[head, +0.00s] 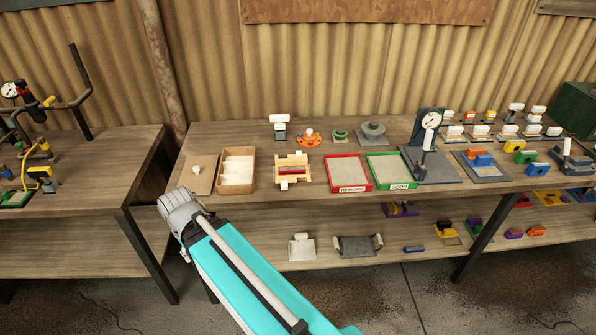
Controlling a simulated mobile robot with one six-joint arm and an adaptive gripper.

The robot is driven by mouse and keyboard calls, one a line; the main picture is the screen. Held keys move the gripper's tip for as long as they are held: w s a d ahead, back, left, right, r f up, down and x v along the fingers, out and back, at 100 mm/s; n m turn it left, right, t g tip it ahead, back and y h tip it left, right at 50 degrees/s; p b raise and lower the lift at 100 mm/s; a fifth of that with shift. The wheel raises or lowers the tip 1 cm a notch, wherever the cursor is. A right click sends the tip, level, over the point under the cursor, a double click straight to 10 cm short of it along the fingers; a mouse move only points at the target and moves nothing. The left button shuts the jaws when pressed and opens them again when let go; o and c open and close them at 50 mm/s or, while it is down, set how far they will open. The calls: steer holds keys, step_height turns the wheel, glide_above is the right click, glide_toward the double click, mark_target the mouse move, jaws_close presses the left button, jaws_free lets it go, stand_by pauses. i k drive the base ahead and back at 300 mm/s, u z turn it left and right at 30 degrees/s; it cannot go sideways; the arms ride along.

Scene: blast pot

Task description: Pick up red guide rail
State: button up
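A red bar (291,170), which looks like the red guide rail, lies across a cream and yellow fixture (292,183) on the wooden bench. The fixture stands between a wooden tray and a red-rimmed tray. My teal arm reaches in from the bottom and ends in a grey joint over the bench's front left corner, left of and nearer than the fixture. No gripper fingers can be made out. Nothing covers the red bar.
The wooden tray (222,171) is left of the fixture. The red-rimmed tray (348,188) and green-rimmed tray (391,184) are to its right. A dial gauge stand (429,153) and several coloured blocks stand farther right. A lower shelf (345,258) holds more parts.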

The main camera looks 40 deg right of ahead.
mark_target(300, 169)
steer(key=z, duration=0.05)
steer(key=k, duration=0.95)
steer(key=z, duration=1.75)
steer(key=i, duration=1)
steer(key=u, duration=0.05)
